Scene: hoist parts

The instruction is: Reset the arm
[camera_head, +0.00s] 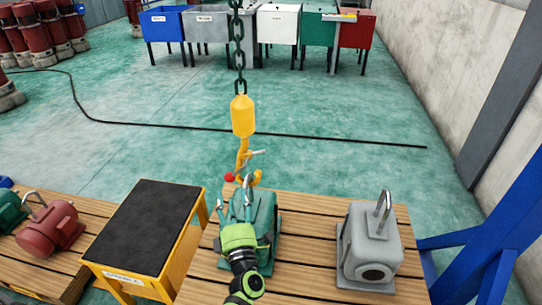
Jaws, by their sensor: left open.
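My left arm comes in from the bottom centre, and its gripper (245,205) is open over the left part of a green motor (265,216). The gripper partly hides the motor, and I cannot tell whether they touch. A yellow hoist hook (242,150) with a red ball (230,177) hangs from a dark chain (239,50) just beyond the gripper. The hook's lower tip is close to the top of the green motor; whether it is engaged with anything is unclear. My right gripper is not in view.
A grey motor (370,245) with a lifting loop stands on the right of the wooden table (310,280). A black-topped yellow stand (145,225) and a red motor (50,228) are at left. A blue frame (500,250) is at right. Bins (277,25) stand far back beyond open floor.

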